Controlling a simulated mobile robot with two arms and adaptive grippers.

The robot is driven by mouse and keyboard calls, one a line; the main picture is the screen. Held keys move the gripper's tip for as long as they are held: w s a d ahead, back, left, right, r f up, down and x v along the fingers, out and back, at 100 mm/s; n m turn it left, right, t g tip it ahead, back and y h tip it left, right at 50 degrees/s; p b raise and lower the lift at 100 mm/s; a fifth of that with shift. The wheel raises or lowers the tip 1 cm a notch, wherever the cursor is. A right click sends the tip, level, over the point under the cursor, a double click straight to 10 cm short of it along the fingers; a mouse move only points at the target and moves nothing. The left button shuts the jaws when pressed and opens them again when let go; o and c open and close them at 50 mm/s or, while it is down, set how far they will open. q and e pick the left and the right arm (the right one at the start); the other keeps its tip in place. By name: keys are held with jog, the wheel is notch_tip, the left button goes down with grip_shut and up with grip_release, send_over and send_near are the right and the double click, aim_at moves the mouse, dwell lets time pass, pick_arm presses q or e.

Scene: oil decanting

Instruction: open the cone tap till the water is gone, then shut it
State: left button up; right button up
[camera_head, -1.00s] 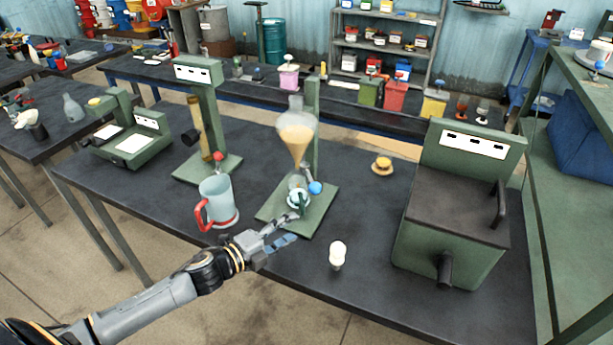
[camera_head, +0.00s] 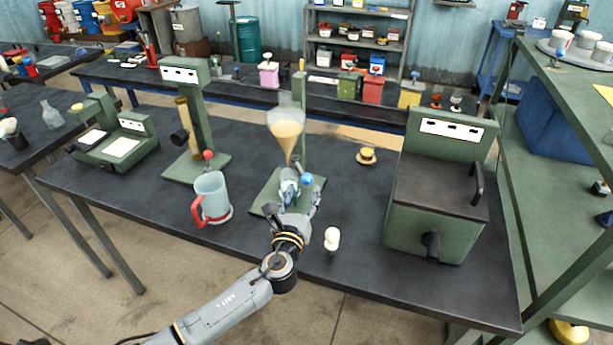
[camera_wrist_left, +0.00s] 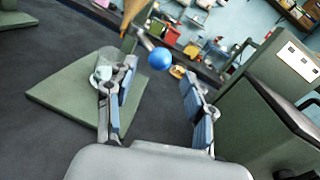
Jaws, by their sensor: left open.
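The cone (camera_head: 286,134) is a clear vessel holding tan liquid, on a green stand (camera_head: 258,206). Its lower tip also shows in the left wrist view (camera_wrist_left: 130,14). The tap has a blue ball knob (camera_head: 307,179), which also shows in the left wrist view (camera_wrist_left: 160,58). A small clear glass vessel (camera_wrist_left: 104,72) stands on the base below the cone. My left gripper (camera_head: 293,206) is open and empty in front of the stand. In the left wrist view its fingers (camera_wrist_left: 157,84) are spread, with the knob beyond and between them, apart from both. My right gripper is not in view.
A clear mug with a red handle (camera_head: 211,199) stands left of the stand. A white bulb-shaped thing (camera_head: 332,239) stands close on the right of my gripper. A large green box machine (camera_head: 435,200) stands farther right. A small yellow-topped thing (camera_head: 367,156) sits behind on the dark table.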

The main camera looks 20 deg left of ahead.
aim_at(306, 183)
pick_arm(q)
jog(key=w, duration=0.6)
jog(key=shift+w+a, duration=0.1)
jog(key=shift+a, duration=0.2)
